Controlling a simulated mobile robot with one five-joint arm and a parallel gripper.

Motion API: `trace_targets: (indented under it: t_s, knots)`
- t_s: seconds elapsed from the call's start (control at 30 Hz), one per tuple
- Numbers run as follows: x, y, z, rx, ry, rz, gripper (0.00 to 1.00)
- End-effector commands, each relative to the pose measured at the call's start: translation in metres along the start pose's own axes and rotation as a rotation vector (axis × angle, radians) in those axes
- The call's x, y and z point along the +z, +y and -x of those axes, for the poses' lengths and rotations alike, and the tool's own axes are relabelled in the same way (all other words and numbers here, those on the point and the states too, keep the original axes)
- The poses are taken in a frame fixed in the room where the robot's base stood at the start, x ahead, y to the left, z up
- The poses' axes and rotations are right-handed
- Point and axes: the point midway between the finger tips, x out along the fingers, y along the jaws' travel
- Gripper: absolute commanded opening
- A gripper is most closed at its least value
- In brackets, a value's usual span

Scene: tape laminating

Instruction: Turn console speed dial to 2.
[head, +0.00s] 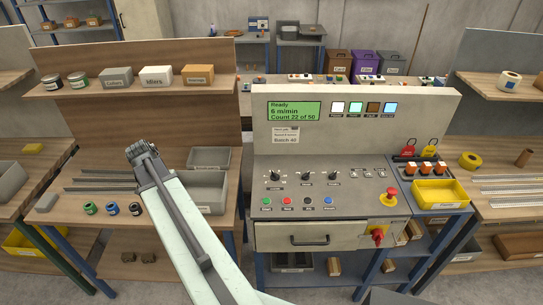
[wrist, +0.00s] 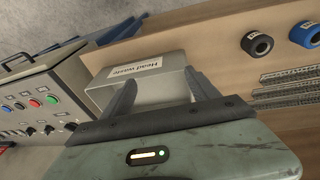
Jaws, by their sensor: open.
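The console (head: 280,204) stands right of my arm in the head view. Three black dials with white pointers sit in a row on its panel: a left dial (head: 275,176), a middle dial (head: 305,177) and a right dial (head: 334,177). Their labels are too small to read, so I cannot tell which is speed. The display (head: 293,111) reads Ready, 6 m/min, Count 22 of 50. My gripper (wrist: 163,92) is open and empty, over the grey bin labelled Head waste (wrist: 148,65) in the wrist view. It is left of the console and touches no dial.
Coloured push buttons (head: 286,201) line the panel below the dials. A yellow-based emergency stop (head: 390,195) and a red rotary switch (head: 377,236) are on the right. A yellow tray (head: 440,192) sits beside the console. Tape rolls (head: 112,208) lie on the left bench.

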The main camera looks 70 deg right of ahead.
Motion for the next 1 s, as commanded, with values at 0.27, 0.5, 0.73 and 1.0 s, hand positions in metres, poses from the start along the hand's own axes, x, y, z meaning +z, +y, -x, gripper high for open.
trace_targets:
  t_s: [0.27, 0.5, 0.73, 1.0]
  knots:
    - [-0.146, 0.243, -0.035, 0.173, 0.084, -0.822, 0.69]
    - [-0.167, 0.33, -0.042, 0.23, 0.126, -1.077, 0.69]
    - [-0.166, 0.331, -0.05, 0.231, 0.126, -1.081, 0.69]
    - [-0.165, 0.339, -0.093, 0.23, 0.126, -1.078, 0.69]
